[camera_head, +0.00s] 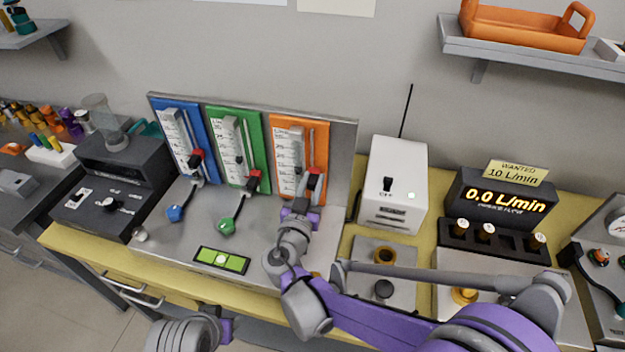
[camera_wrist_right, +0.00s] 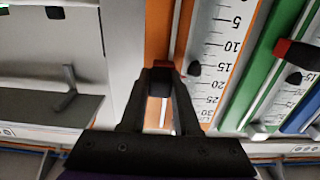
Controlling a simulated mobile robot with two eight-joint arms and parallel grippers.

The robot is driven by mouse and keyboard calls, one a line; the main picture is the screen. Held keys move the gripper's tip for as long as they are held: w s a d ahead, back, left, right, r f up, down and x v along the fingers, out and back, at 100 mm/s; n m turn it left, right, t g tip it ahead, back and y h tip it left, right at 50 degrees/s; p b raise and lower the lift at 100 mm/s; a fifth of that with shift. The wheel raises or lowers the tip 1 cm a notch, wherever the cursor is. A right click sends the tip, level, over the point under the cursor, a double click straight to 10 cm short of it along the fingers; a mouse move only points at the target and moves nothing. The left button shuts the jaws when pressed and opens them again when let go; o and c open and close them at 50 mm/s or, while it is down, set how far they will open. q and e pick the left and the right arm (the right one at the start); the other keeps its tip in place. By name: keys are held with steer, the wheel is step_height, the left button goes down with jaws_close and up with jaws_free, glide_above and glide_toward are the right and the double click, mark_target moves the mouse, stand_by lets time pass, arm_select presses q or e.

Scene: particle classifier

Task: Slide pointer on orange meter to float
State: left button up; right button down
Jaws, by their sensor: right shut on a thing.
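The orange meter (camera_head: 321,150) is the rightmost of three upright meters on the grey panel; it also shows in the wrist view (camera_wrist_right: 157,30). My right gripper (camera_head: 314,178) is at its slide rod. The dark float (camera_wrist_right: 194,68) sits in the tube beside the white scale (camera_wrist_right: 228,55), near the 15 mark. The pointer looks about level with the float.
The green meter (camera_head: 254,130) and blue meter (camera_head: 193,115) stand to the left, each with a red-and-black pointer. A white box (camera_head: 397,175) with an antenna stands right of the panel. A green level (camera_head: 221,260) lies on the metal base in front.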

steer(key=c, duration=0.9)
jaws_free()
steer(key=shift+r, duration=0.1)
steer(key=b+v, duration=0.1)
steer(key=v, duration=1)
steer(key=shift+w, duration=0.1)
